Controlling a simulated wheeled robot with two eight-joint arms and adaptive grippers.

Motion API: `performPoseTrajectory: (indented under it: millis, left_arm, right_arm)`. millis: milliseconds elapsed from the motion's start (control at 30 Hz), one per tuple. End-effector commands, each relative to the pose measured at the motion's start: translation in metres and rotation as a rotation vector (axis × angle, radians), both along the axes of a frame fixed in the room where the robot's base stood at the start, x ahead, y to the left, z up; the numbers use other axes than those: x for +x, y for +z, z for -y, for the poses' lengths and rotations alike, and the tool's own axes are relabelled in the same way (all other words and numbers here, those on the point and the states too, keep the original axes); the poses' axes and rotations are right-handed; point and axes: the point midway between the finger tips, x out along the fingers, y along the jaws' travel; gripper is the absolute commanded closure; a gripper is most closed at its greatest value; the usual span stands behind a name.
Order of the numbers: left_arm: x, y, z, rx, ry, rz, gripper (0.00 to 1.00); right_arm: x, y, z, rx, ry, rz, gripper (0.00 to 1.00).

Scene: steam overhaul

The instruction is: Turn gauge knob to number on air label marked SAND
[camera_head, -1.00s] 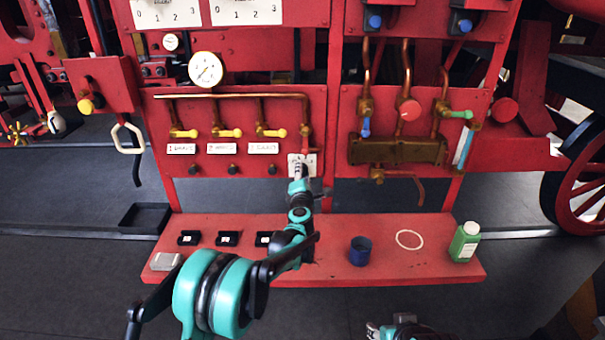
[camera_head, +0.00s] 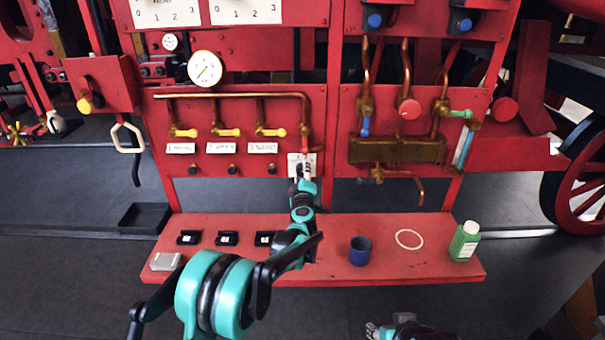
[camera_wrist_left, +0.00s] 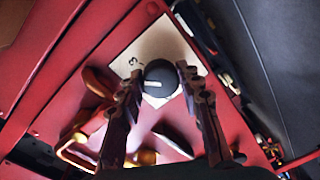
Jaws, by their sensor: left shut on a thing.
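The dark round gauge knob (camera_wrist_left: 161,79) sits on a white number plate (camera_wrist_left: 130,62) in the left wrist view, with a pale pointer line on it and a 3 near its edge. My left gripper (camera_head: 303,168) is at that plate (camera_head: 293,158) and shut on the knob, one finger on each side. Three white air labels, (camera_head: 181,148), (camera_head: 221,148) and (camera_head: 263,148), hang below yellow-handled valves. Their numbers look like 1, 2 and 3, but the words are too small to read. My right gripper (camera_head: 380,331) is at the bottom edge, its fingers unclear.
A round white gauge (camera_head: 205,68) is above the copper pipe. The red shelf (camera_head: 330,272) below holds several black blocks, a blue cup (camera_head: 360,251), a green bottle (camera_head: 464,242) and a grey box (camera_head: 166,261). A black tray (camera_head: 145,218) is on the floor.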

Motion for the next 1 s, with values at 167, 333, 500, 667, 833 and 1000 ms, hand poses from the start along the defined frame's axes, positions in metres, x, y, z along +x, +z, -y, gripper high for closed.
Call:
performPoseTrajectory:
  millis: [167,333,500,667,833,1000]
  left_arm:
    - [-0.0003,-0.0012,0.0004,0.104,0.0,-0.001,0.94]
    - [-0.0004,-0.0013,0.0004,0.171,-0.001,0.0,0.94]
    - [-0.0004,-0.0014,0.0005,0.205,-0.001,0.0,0.94]
    - [-0.0004,-0.0014,0.0005,0.216,0.0,0.0,0.94]
    - [-0.0004,-0.0015,0.0005,0.217,0.0,0.0,0.94]
    - [-0.0004,-0.0014,0.0004,0.216,0.0,0.0,0.57]
  right_arm:
    - [0.0,-0.0007,0.0,0.0,0.0,0.0,0.6]
    - [0.0,-0.0009,0.0,0.0,0.0,0.0,0.6]
    - [0.0,-0.001,0.0,0.0,0.0,0.0,0.6]
    - [0.0,-0.001,0.0,0.0,0.0,0.0,0.6]
    - [0.0,-0.001,0.0,0.0,0.0,0.0,0.6]
    - [0.0,-0.001,0.0,0.0,0.0,0.0,0.6]
